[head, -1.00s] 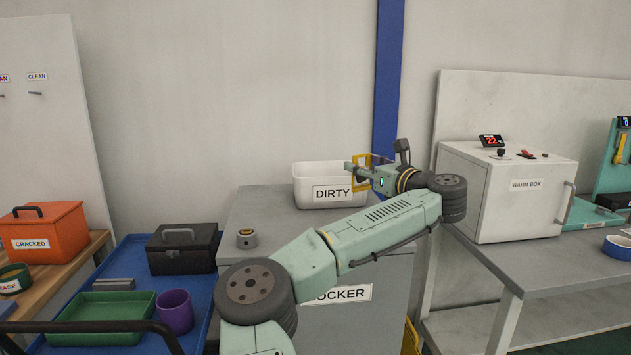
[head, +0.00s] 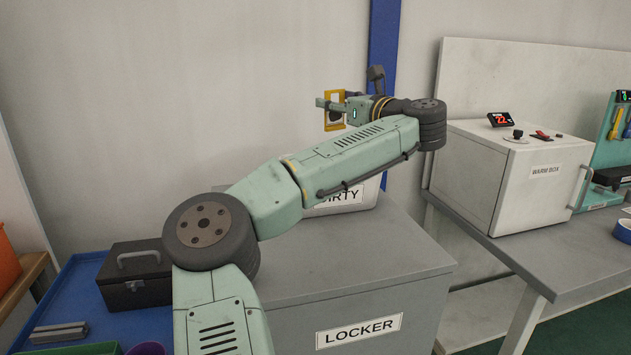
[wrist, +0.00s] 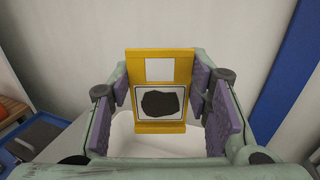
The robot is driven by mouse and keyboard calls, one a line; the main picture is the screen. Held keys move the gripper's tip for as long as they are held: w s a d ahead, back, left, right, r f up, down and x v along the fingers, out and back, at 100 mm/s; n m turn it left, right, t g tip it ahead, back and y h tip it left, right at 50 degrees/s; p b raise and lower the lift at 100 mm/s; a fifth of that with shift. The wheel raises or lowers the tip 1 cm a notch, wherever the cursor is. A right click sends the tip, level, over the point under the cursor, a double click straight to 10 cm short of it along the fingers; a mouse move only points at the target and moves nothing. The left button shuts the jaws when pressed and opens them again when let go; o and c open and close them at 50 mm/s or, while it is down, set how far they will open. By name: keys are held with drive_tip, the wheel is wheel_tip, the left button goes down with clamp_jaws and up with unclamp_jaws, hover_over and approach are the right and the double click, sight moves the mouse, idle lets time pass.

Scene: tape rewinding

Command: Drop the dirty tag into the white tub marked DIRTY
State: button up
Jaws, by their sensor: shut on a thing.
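The dirty tag (wrist: 161,103) is a yellow plate with a white square and a dark blotch on a white panel. It also shows edge-on in the head view (head: 329,97). My gripper (wrist: 161,92) is shut on the tag, a purple pad at each side; it shows small in the head view (head: 338,108). The white tub (head: 371,191) marked DIRTY stands on the locker, mostly hidden behind my arm with its label partly covered. The gripper and tag are raised above the tub. In the wrist view a pale part of the tub (wrist: 126,138) shows below the tag.
The grey locker (head: 350,258) bears the tub. A warm box (head: 510,180) stands on the grey bench at right. A black case (head: 136,276) sits in the blue tray at left. A blue post (head: 384,40) runs up the wall behind.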

sight(337, 129)
drive_tip(key=shift+f, duration=0.8)
wheel_tip(337, 129, down, 4)
drive_tip(key=b, duration=0.4)
drive_tip(key=shift+f, duration=0.1)
drive_tip(key=o, duration=0.9)
drive_tip(key=shift+o, duration=0.2)
